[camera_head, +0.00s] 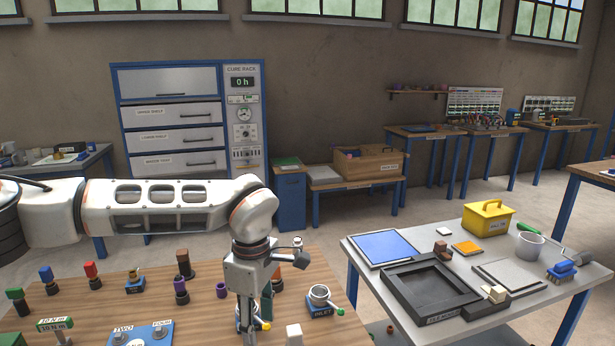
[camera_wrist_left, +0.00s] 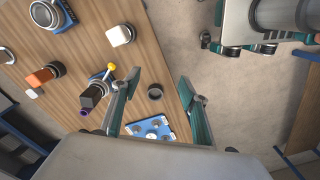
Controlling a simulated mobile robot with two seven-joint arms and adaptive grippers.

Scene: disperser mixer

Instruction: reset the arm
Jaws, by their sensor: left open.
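My left arm comes in from the left in the head view, and its gripper (camera_head: 250,322) points down over the right part of the wooden bench (camera_head: 215,310). In the left wrist view the two fingers of this gripper (camera_wrist_left: 158,95) are spread apart with nothing between them. A blue plate with round grey pieces (camera_wrist_left: 150,128) lies beneath the fingers.
The bench holds several coloured plugs, including a red one (camera_head: 91,271), a blue plate (camera_head: 141,334) and an inlet fitting (camera_head: 319,295). A grey table (camera_head: 352,254) at right bears a black frame (camera_head: 430,293) and yellow box (camera_head: 487,217). Floor separates them.

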